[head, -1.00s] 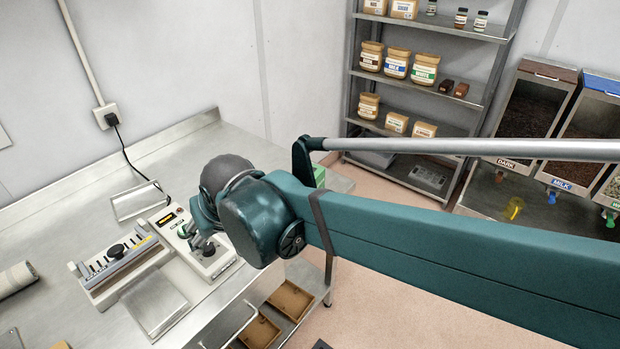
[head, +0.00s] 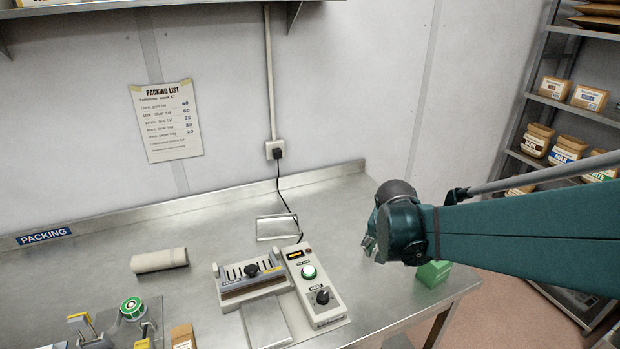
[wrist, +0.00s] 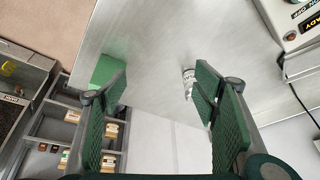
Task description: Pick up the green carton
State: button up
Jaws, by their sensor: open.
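The green carton (head: 433,273) stands near the right end of the steel bench in the head view, partly hidden behind my arm. In the wrist view the green carton (wrist: 110,68) shows beyond my left-hand finger, which covers part of it. My gripper (head: 371,248) is above the bench, to the left of the carton in the head view. In the wrist view my gripper (wrist: 158,90) is open, its two green pads wide apart with nothing between them. The carton is not between the fingers.
A sealer (head: 250,279) with a control box (head: 315,288) stands left of my gripper. A rolled item (head: 160,260) lies farther left. A storage rack (head: 540,110) stands right. Bare steel surrounds the carton.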

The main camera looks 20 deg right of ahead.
aim_at(431, 274)
jog(key=s+d+m+g+p, duration=0.1)
jog(key=d+p, duration=0.1)
jog(key=d, duration=0.2)
jog(key=s+d+f+m+p, duration=0.1)
jog(key=d+m+p, duration=0.1)
jog(key=d, duration=0.3)
jog(key=d+m+g+p, duration=0.1)
jog(key=d+m+p, duration=0.1)
jog(key=d, duration=0.3)
jog(key=shift+s+f+g+h, duration=0.3)
jog(key=shift+s+f, duration=0.05)
jog(key=shift+s, duration=0.05)
jog(key=shift+s+d+f+m+p, duration=0.25)
jog(key=shift+d+m+p, duration=0.15)
jog(key=shift+d, duration=0.15)
jog(key=shift+x, duration=1.3)
jog(key=shift+f, duration=0.1)
jog(key=shift+x, duration=2.5)
jog(key=shift+s+d, duration=0.1)
jog(key=shift+d, duration=0.05)
jog(key=shift+c, duration=0.6)
jog(key=c, duration=0.9)
